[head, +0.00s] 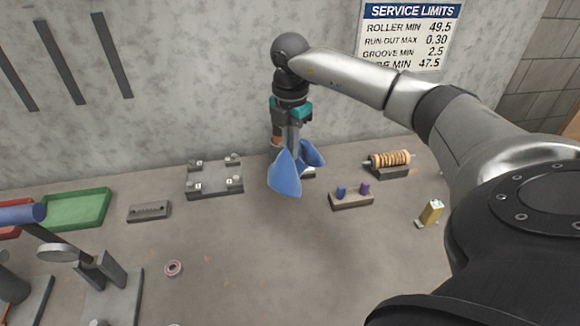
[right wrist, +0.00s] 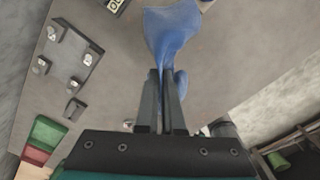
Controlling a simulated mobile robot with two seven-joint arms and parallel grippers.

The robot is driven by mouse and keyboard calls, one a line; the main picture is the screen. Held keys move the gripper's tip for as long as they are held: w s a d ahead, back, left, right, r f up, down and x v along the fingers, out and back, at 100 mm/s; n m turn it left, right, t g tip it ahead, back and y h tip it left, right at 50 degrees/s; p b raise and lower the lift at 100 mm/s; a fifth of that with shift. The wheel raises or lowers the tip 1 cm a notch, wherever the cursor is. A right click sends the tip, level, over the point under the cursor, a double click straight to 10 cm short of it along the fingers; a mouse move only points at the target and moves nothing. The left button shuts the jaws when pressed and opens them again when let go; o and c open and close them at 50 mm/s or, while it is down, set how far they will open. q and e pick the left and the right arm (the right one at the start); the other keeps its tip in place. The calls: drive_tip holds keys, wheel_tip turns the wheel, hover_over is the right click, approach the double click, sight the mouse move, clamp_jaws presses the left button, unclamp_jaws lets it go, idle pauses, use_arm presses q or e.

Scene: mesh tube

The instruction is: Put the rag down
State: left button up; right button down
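The blue rag (head: 286,174) hangs in two draped flaps from my right gripper (head: 292,150), near the back of the bench. In the right wrist view my right gripper (right wrist: 162,125) has its two fingers close together, with the rag (right wrist: 172,30) pinched between them. The rag's lower edge appears close to the bench top, but I cannot tell whether it touches. Something behind the rag is partly hidden. My left gripper does not show in either view.
A plate with several posts (head: 214,180) is left of the rag. A block with blue and purple pegs (head: 351,200) and a ringed roller (head: 389,160) are to the right. A green tray (head: 75,210) is far left. The bench's front middle (head: 245,260) is mostly clear.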

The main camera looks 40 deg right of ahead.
drive_tip(key=b, duration=0.8)
approach(291, 224)
drive_tip(key=shift+w+d+r, duration=0.65)
drive_tip(key=shift+w+r, duration=0.15)
drive_tip(key=shift+w+d+r, duration=0.6)
drive_tip(key=shift+w+r, duration=0.15)
drive_tip(key=w+d+m, duration=0.5)
drive_tip(key=w+m, duration=0.2)
drive_tip(key=m, duration=0.4)
drive_tip(key=s+f, duration=0.1)
drive_tip(key=f, duration=0.1)
drive_tip(key=s+a+f, duration=0.1)
drive_tip(key=f, duration=0.1)
drive_tip(key=s+a+f, duration=0.1)
drive_tip(key=s+f, duration=0.1)
drive_tip(key=f, duration=0.1)
drive_tip(key=shift+a+f, duration=0.1)
drive_tip(key=shift+a, duration=0.05)
drive_tip(key=shift+s+a, duration=0.2)
drive_tip(key=shift+a, duration=0.05)
drive_tip(key=shift+s+a+f, duration=0.25)
drive_tip(key=shift+s+a, duration=0.55)
drive_tip(key=shift+s, duration=0.15)
drive_tip(key=shift+s+a+f, duration=0.2)
drive_tip(key=shift+s+a, duration=0.55)
drive_tip(key=shift+s, duration=0.15)
drive_tip(key=shift+s+a+f, duration=0.25)
drive_tip(key=shift+s+a, duration=0.55)
drive_tip(key=shift+s, duration=0.15)
